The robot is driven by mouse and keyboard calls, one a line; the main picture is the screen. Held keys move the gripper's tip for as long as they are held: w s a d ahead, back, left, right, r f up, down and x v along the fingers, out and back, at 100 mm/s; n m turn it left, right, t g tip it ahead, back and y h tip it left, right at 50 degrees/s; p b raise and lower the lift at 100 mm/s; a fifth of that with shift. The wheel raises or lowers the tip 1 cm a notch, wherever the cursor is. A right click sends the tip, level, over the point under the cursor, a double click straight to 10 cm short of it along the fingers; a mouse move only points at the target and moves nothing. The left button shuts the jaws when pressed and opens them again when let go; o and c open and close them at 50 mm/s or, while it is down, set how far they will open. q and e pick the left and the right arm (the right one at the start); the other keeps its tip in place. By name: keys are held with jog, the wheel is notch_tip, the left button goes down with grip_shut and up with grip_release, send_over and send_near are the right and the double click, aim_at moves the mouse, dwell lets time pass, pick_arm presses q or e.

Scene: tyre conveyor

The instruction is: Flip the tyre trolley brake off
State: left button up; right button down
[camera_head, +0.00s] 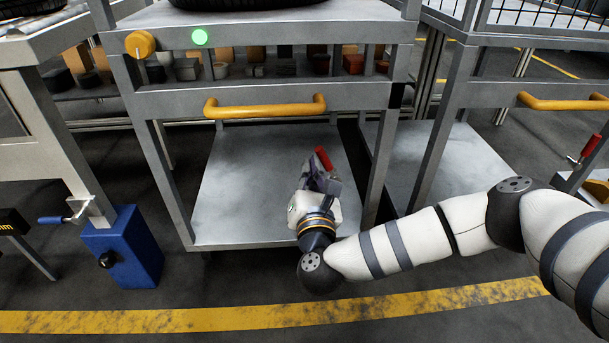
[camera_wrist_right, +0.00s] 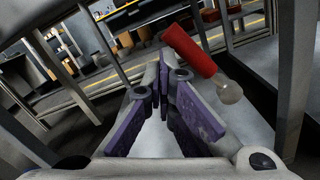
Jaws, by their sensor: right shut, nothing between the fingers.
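The tyre trolley (camera_head: 262,95) stands in front of me, with a yellow handle bar (camera_head: 265,107) and a bare grey lower shelf (camera_head: 235,190). Its red brake lever (camera_head: 323,158) shows just beyond my right gripper (camera_head: 319,172). In the right wrist view the red lever (camera_wrist_right: 190,52) slants down to a pale rounded end, right of the gripper (camera_wrist_right: 162,72). The purple-padded fingers are shut and empty, close beside the lever; I cannot tell whether they touch it. The lever's base is partly hidden. My left gripper is not in view.
A similar trolley frame with a yellow handle (camera_head: 565,103) and another red lever (camera_head: 590,147) stands at the right. A blue box (camera_head: 125,250) stands at the left. A green light (camera_head: 199,37) and yellow knob (camera_head: 140,44) are on the trolley's upper edge.

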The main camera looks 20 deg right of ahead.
aim_at(322, 156)
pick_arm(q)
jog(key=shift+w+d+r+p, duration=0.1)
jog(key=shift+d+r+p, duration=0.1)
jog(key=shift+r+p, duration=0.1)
pick_arm(e)
jog(key=shift+s+d+r, duration=0.2)
jog(key=shift+d+r, duration=0.3)
jog(key=shift+d, duration=0.15)
jog(key=shift+s+d+r, duration=0.15)
jog(key=shift+d+r, duration=0.35)
jog(key=shift+d, duration=0.2)
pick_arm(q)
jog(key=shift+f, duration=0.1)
